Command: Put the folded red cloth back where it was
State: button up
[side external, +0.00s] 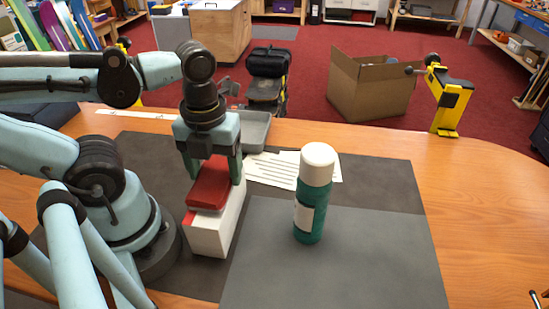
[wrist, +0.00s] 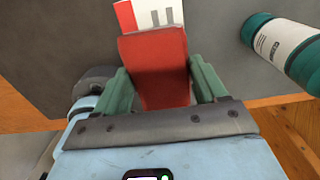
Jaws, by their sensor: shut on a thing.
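The folded red cloth (side external: 210,184) is between the two fingers of my gripper (side external: 213,173), which is shut on it. The cloth is at the top of a white box (side external: 212,236) with a red part at its edge; I cannot tell whether it rests on the box or is held just above it. In the wrist view the cloth (wrist: 153,72) fills the space between the green fingers of my gripper (wrist: 163,88). The box (wrist: 150,16) shows beyond it, partly hidden by the cloth.
A green bottle with a white cap (side external: 312,198) stands upright on the grey mat (side external: 375,260), right of the box; it also shows in the wrist view (wrist: 284,50). A printed sheet (side external: 275,168) and a grey tray (side external: 256,130) lie behind. The front right mat is clear.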

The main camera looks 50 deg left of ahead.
aim_at(216, 172)
jog(key=shift+f, duration=0.2)
jog(key=o, duration=0.9)
jog(key=shift+o, duration=0.2)
notch_tip(216, 172, up, 12)
jog(key=w+a+f+n+t, duration=0.1)
jog(key=w+f+n+t, duration=0.2)
jog(key=n, duration=1)
jog(key=w+a+f+n+t, duration=0.1)
jog(key=w+f+n+t, duration=0.3)
jog(key=w+n, duration=0.5)
jog(key=f+n, duration=0.1)
jog(key=n, duration=0.4)
